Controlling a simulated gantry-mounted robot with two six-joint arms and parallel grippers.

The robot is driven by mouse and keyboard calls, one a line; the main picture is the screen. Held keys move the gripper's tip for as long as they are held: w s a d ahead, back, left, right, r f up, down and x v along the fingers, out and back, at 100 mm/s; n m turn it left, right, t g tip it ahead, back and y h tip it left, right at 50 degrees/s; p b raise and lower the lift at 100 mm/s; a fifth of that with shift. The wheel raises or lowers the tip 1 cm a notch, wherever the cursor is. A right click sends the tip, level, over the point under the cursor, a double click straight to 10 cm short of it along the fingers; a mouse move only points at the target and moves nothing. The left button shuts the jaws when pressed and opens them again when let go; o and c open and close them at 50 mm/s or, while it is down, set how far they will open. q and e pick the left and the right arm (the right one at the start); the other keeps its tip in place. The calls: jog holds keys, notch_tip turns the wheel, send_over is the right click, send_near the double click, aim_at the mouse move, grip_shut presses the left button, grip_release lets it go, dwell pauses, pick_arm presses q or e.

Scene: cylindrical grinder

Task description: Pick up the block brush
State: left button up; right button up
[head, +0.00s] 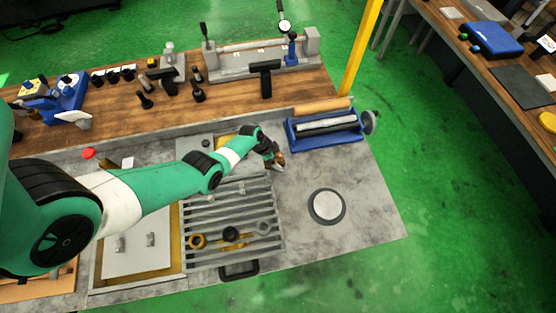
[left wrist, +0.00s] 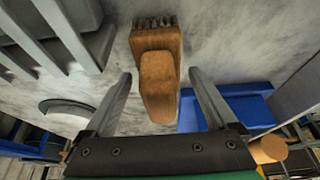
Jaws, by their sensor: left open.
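The block brush (left wrist: 158,92) has a brown wooden body with a raised grip and a row of dark bristles at its far end. In the left wrist view it lies on the grey worktop, between and slightly beyond the fingers of my left gripper (left wrist: 160,74). The fingers are apart, with a gap on each side of the wood. In the head view my left gripper (head: 276,158) is low over the worktop, right of the slatted rack, and mostly hides the brush. My right gripper is not in view.
A slatted grey rack (head: 205,262) with several small parts stands left of the gripper. A blue holder (head: 330,137) with rollers is close on the right. A round plate (head: 327,206) lies in front on the worktop (head: 370,215), with bare room around it.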

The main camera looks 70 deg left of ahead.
pick_arm(q)
jog(key=shift+s+r, duration=0.1)
jog(key=shift+c, duration=0.9)
grip_shut()
notch_tip(320, 180, up, 10)
jog(key=p, duration=1)
jog(key=shift+r, duration=0.15)
